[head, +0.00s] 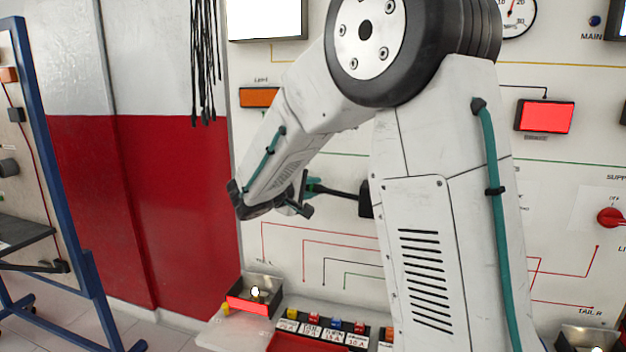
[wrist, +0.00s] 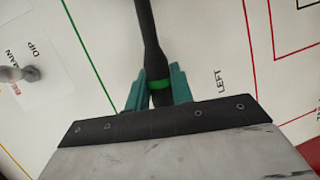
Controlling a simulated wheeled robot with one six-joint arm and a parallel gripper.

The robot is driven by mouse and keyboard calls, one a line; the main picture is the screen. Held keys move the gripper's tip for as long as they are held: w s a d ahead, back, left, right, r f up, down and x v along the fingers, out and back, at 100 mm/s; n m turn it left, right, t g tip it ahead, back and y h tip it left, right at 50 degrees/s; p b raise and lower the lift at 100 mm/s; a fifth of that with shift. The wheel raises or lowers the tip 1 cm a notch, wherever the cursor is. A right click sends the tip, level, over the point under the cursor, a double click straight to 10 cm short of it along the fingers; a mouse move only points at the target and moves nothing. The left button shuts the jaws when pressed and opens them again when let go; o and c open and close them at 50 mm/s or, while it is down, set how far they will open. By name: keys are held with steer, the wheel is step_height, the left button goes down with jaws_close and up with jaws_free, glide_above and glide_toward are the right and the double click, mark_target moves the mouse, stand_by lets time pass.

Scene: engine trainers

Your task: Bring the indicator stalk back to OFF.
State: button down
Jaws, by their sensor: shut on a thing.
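The indicator stalk (head: 342,192) is a black lever that sticks out to the left from a dark hub on the white trainer panel (head: 335,225). My gripper (head: 312,187) is shut on the stalk's outer end. In the wrist view, the teal fingers of my gripper (wrist: 158,90) sit on both sides of the stalk (wrist: 149,32), by its green band. A printed LEFT label (wrist: 219,80) is on the panel beside the stalk. I see no OFF mark for the stalk; my arm hides part of the hub area in the head view.
An orange lamp (head: 259,97) is at upper left and a bright red lamp (head: 545,117) at right. A red knob (head: 610,217) is far right. Below are a small lamp box (head: 248,306) and a row of colored fuses (head: 335,323). A blue-framed stand (head: 62,180) is at left.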

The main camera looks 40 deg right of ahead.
step_height(320, 180, down, 2)
steer(key=shift+n+h, duration=0.3)
steer(key=shift+n, duration=0.4)
steer(key=c, duration=1.2)
jaws_free()
steer(key=shift+a, duration=0.1)
steer(key=v, duration=0.7)
steer(key=shift+a, duration=0.35)
steer(key=shift+s+r, duration=0.1)
